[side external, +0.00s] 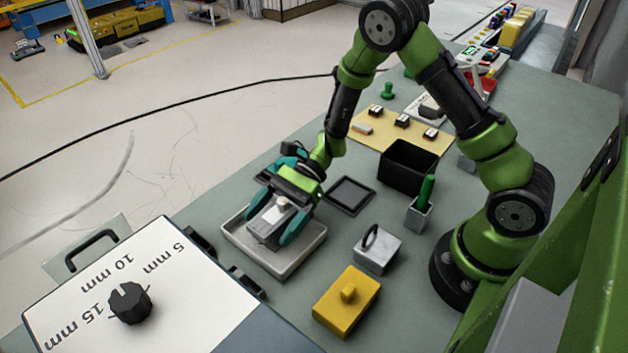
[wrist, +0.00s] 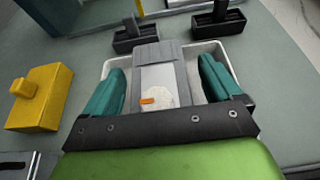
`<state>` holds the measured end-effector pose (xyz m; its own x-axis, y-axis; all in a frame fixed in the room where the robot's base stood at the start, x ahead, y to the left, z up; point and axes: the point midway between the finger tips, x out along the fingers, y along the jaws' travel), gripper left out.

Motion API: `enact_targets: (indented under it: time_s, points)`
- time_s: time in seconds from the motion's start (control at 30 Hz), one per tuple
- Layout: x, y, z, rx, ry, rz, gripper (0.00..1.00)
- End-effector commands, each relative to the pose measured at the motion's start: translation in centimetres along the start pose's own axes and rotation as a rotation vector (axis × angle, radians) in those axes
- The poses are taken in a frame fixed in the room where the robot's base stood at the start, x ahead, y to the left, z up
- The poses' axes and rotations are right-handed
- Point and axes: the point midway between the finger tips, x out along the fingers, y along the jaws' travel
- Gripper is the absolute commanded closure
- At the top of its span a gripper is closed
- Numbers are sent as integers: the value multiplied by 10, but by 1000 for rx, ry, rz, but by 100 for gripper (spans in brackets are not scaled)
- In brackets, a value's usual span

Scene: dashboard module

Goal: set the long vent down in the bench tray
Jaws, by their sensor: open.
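The bench tray (side external: 313,250) is a shallow pale tray on the bench, and its rim also shows in the wrist view (wrist: 205,48). A grey block with a lighter panel, which looks like the long vent (side external: 268,224), is in the tray; it also shows in the wrist view (wrist: 158,78). My gripper (side external: 275,222) is low over the tray, with its teal fingers on either side of the vent. In the wrist view, my gripper (wrist: 160,85) is open, with gaps between both fingers and the vent. The vent's underside is hidden.
A yellow block with a knob (side external: 346,302) and a grey block with a ring (side external: 377,250) stand near the tray. A dark flat pad (side external: 351,195), a black bin (side external: 408,168) and a green-handled holder (side external: 419,212) are beyond. A white dial panel (side external: 165,265) is at front left.

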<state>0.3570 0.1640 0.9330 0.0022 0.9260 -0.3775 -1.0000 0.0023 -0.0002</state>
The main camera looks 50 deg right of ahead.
Motion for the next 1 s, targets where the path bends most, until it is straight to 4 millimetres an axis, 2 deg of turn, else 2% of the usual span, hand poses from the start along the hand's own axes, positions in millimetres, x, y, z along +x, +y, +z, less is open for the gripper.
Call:
enact_targets:
  time_s: [0.13,0.27,0.7,0.8,1.0]
  points:
    - [-5,0,0,1,0,-2,8]
    - [-23,-1,0,0,0,-5,8]
    - [-127,-1,0,-1,1,-7,8]
    - [-145,0,0,0,1,-6,8]
    - [-166,0,0,0,0,-2,8]
